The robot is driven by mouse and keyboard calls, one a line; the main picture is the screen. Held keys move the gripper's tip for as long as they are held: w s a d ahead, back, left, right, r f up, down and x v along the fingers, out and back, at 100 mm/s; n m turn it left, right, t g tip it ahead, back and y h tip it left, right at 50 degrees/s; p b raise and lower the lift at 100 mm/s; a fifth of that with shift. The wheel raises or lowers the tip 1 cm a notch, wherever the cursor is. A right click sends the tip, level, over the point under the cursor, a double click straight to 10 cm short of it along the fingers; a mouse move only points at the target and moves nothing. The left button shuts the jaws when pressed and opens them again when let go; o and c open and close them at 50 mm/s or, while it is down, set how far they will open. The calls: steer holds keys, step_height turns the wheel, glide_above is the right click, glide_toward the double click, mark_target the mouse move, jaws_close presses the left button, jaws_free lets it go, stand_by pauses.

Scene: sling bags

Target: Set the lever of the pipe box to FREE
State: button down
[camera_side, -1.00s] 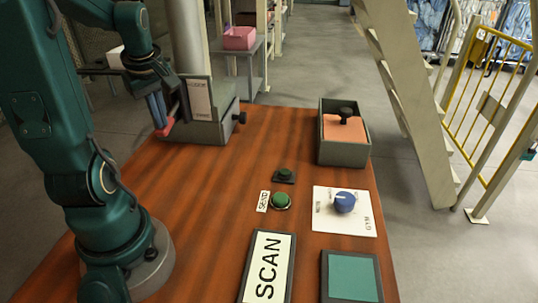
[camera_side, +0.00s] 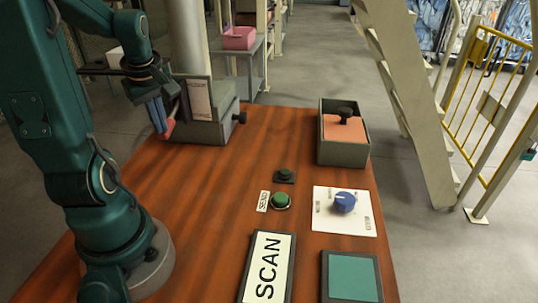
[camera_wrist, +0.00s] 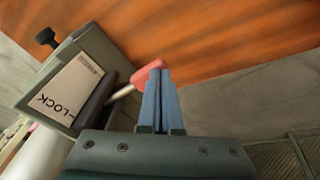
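The pipe box (camera_side: 213,128) is a grey box at the foot of a thick upright pipe, at the table's far left. Its pale label plate (camera_side: 200,98) also shows in the wrist view (camera_wrist: 68,90), where "LOCK" is readable near its lower left end. The lever has a pale rod and a red tip (camera_wrist: 147,72), which shows in the side view too (camera_side: 169,128). My gripper (camera_wrist: 159,72) has two blue fingers close together with nothing visible between them. The fingers are right beside the red tip and partly overlap it; contact cannot be told for sure.
A dark knob (camera_side: 240,118) sticks out of the box's right side. On the table are green buttons (camera_side: 280,200), a blue dial (camera_side: 344,201), a SCAN plate (camera_side: 266,268), a teal pad (camera_side: 351,277) and an open box (camera_side: 343,152). The table's middle is clear.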

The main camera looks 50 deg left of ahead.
steer(key=shift+s+d+f, duration=0.15)
steer(key=shift+f, duration=0.25)
stand_by(0.5)
stand_by(0.5)
steer(key=w+a+r, duration=0.3)
steer(key=a+r, duration=0.1)
steer(key=r, duration=0.5)
steer(key=shift+w+r, duration=0.25)
steer(key=shift+w, duration=0.15)
stand_by(0.8)
step_height(320, 180, up, 4)
glide_above(171, 117)
steer(key=w+a, duration=0.2)
steer(key=shift+r, duration=0.15)
stand_by(0.4)
